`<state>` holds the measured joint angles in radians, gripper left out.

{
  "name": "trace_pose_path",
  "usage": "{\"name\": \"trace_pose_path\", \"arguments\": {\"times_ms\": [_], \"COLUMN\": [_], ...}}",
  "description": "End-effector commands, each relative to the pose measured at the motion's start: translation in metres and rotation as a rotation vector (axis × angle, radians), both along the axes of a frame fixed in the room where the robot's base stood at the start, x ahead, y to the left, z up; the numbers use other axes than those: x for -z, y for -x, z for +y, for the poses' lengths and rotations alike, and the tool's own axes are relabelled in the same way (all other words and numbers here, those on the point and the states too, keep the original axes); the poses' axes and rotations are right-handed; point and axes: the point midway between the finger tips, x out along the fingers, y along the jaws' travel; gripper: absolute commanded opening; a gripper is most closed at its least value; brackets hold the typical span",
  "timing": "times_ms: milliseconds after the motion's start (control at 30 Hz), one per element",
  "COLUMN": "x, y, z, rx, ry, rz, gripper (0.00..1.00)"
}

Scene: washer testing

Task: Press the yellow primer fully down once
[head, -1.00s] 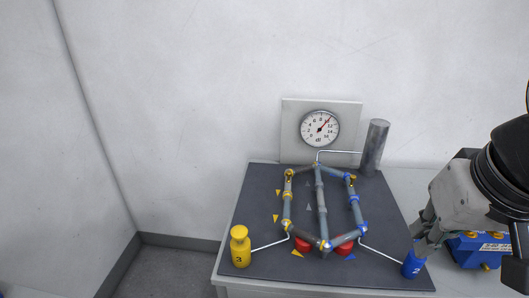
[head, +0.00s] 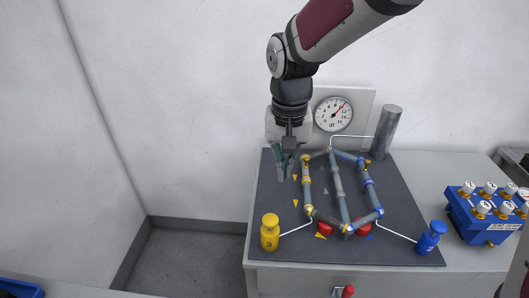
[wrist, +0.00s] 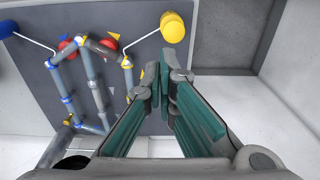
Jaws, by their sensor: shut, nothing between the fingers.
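The yellow primer (head: 270,233), a rounded bottle shape marked 3 with a knob on top, stands upright at the front left of the dark mat (head: 400,200). A thin pipe joins it to the pipe frame (head: 340,190). My gripper (head: 283,174) points down above the back left of the mat, behind the primer and apart from it. Its fingers are shut and empty. In the wrist view the primer (wrist: 174,27) shows beyond the closed fingertips (wrist: 158,72), near the top edge.
A blue primer (head: 429,237) stands at the mat's front right. Two red parts (head: 325,229) lie under the frame's front. A dial gauge (head: 333,114) and grey cylinder (head: 384,132) stand behind. A blue box with several valves (head: 488,212) sits right. The mat's left strip is mostly clear.

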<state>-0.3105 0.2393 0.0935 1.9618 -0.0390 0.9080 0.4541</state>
Motion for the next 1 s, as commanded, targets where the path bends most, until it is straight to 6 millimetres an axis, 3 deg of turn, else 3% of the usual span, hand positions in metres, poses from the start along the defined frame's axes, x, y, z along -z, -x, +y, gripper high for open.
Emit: {"name": "trace_pose_path", "arguments": {"times_ms": [233, 733, 1000], "x": [0.017, 0.024, 0.067], "y": [-0.005, -0.005, -0.003], "z": [0.021, 0.022, 0.022], "rx": [0.004, 0.005, 0.005], "ry": [0.005, 0.007, 0.008], "rz": [0.033, 0.037, 0.04], "gripper": [0.0, 0.0, 0.0]}}
